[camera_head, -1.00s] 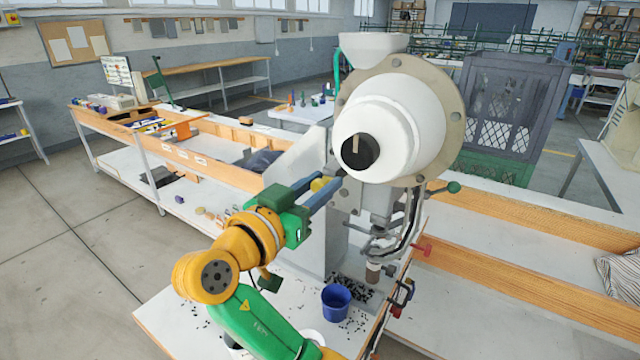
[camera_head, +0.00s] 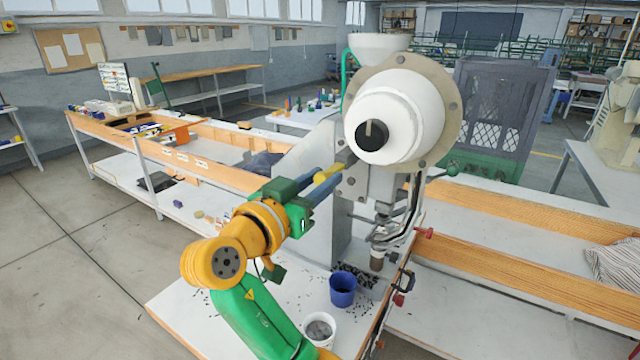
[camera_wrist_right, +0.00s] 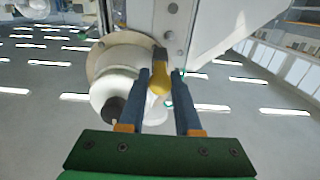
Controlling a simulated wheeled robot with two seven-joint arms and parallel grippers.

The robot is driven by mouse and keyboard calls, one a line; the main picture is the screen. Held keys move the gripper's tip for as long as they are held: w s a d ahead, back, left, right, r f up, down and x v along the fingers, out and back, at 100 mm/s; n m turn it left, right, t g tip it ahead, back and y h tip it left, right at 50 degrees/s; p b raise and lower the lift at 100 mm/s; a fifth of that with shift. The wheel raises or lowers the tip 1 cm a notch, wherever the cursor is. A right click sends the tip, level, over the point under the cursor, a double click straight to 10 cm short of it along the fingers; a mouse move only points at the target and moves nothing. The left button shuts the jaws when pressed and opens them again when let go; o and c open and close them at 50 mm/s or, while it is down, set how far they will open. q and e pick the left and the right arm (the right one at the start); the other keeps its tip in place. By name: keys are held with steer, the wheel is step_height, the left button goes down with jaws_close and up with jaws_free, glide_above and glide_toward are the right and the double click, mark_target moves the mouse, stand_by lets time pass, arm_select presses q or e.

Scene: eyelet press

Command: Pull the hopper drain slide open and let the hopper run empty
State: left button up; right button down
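The white hopper (camera_head: 380,46) sits on top of the press, behind its large white round housing (camera_head: 402,115). A yellow handle (camera_head: 328,173), which looks like the drain slide's, sticks out at the left of the press. My right gripper (camera_head: 332,178) comes from the lower left with its two blue fingers on either side of this handle. In the right wrist view the yellow handle (camera_wrist_right: 159,80) lies between the fingertips (camera_wrist_right: 164,78), which look closed on it. Contact on the right finger is hard to see. The hopper's inside is hidden. My left gripper is out of view.
A blue cup (camera_head: 343,290) stands on the press table (camera_head: 190,318) among scattered small black pieces (camera_head: 352,270). A white cup (camera_head: 320,330) with grey contents stands in front. A dark crate (camera_head: 497,105) stands on a green one behind the press. Long wood-edged benches run either side.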

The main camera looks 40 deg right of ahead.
steer(key=shift+a+r, duration=0.1)
steer(key=shift+r, duration=0.05)
steer(key=shift+d, duration=0.25)
steer(key=c, duration=0.6)
jaws_free()
steer(key=shift+a, duration=0.25)
steer(key=shift+s+a+f+b, duration=0.1)
steer(key=shift+a+f+b, duration=0.15)
steer(key=shift+b, duration=0.1)
steer(key=b+v, duration=0.1)
steer(key=v, duration=0.1)
steer(key=b+v, duration=0.1)
steer(key=v, duration=0.3)
steer(key=shift+s+a+r+b, duration=0.1)
steer(key=shift+a+r+b, duration=0.2)
steer(key=shift+b, duration=0.1)
